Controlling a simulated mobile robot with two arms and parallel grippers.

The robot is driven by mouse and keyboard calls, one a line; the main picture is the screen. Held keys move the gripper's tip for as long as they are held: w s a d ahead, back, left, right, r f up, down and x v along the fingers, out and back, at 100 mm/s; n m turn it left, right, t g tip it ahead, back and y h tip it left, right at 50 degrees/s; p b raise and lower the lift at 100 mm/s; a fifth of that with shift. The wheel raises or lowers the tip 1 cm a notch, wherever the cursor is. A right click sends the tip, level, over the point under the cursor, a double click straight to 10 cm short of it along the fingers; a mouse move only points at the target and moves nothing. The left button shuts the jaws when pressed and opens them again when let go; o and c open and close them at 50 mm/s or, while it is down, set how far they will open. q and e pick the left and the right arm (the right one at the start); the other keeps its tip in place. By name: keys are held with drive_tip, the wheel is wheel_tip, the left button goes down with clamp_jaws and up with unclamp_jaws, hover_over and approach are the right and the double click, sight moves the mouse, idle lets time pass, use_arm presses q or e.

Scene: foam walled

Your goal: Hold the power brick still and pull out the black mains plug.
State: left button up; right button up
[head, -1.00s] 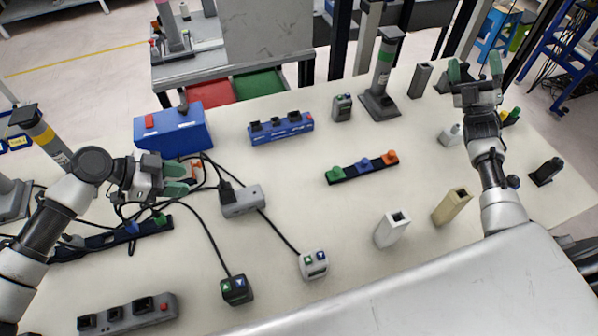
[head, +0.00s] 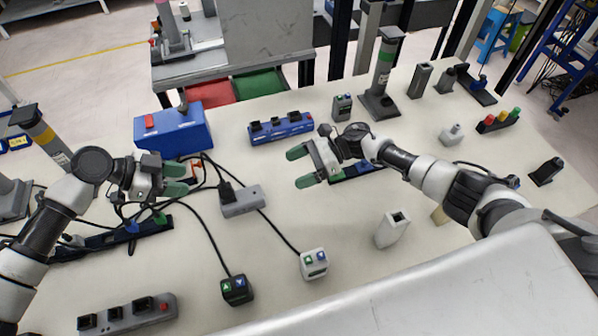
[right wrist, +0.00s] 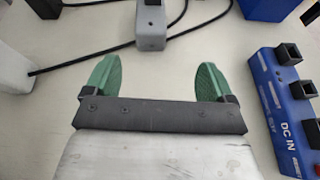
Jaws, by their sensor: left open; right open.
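The power brick is a grey box (head: 243,201) in the middle of the table, also in the right wrist view (right wrist: 151,28) beyond the fingertips. The black mains plug (head: 227,191) stands in its left end; its cable runs up and left. In the right wrist view the plug is partly cut off at the top edge. My left gripper (head: 182,179) is open and empty, left of the brick, above dark cables. My right gripper (head: 301,167) is open and empty, right of the brick and apart from it; its green fingers also show in the right wrist view (right wrist: 157,80).
A blue DC IN strip (head: 281,127) lies behind my right gripper. A blue box (head: 173,131) stands behind my left one. A white two-button box (head: 314,264) and a black one (head: 237,290) stand in front, on cables. A white post (head: 393,230) is at right.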

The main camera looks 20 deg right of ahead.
sight(262, 193)
drive_tip(key=shift+s+a+f+n+g+h, duration=0.35)
drive_tip(key=shift+s+f+n+h, duration=0.1)
drive_tip(key=shift+f+n, duration=0.2)
drive_tip(key=x, duration=1)
drive_tip(key=shift+a, duration=0.2)
drive_tip(key=shift+c, duration=0.4)
